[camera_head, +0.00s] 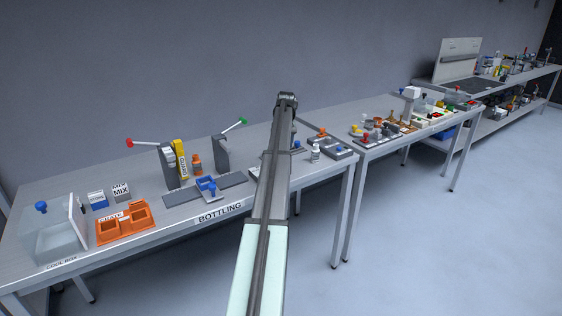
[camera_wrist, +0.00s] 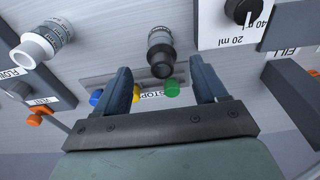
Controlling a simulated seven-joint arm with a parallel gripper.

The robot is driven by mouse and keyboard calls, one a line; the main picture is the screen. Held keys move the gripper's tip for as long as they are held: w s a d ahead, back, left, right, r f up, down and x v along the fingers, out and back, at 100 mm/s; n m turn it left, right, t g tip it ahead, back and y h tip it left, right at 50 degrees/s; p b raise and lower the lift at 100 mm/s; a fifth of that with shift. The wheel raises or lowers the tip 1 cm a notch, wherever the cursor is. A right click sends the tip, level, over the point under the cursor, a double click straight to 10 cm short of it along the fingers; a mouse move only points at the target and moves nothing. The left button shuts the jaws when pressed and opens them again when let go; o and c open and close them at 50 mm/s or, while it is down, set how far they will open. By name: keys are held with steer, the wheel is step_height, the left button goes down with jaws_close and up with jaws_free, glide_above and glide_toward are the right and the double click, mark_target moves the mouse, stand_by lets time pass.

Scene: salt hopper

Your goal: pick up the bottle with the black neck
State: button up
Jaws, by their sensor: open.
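In the wrist view, the bottle with the black neck (camera_wrist: 160,50) has a grey body with a pale label, and its dark neck end faces my gripper. My gripper (camera_wrist: 160,72) is open, with one finger on each side of the space in front of this bottle. The bottle appears beyond the fingertips, and neither finger visibly touches it. In the head view my arm hides my gripper. A small white bottle (camera_head: 315,154) shows just right of the arm; its neck colour is unclear.
Near the fingers are a green knob (camera_wrist: 172,88), a yellow and blue piece, and a STOP label. A 20 ml dial panel (camera_wrist: 240,20) and a grey block (camera_wrist: 290,95) stand right. An orange crate (camera_head: 124,223) and a clear cool box (camera_head: 55,243) stand far left.

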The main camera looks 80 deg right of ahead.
steer(key=shift+w+d+f, duration=0.1)
steer(key=shift+w+f, duration=0.05)
steer(key=shift+f, duration=0.8)
steer(key=shift+w+d+f, duration=0.1)
steer(key=shift+f, duration=0.9)
steer(key=shift+w+d+f, duration=0.1)
steer(key=shift+w+f, duration=0.05)
steer(key=shift+f, duration=0.8)
steer(key=shift+c, duration=0.5)
steer(key=c, duration=1)
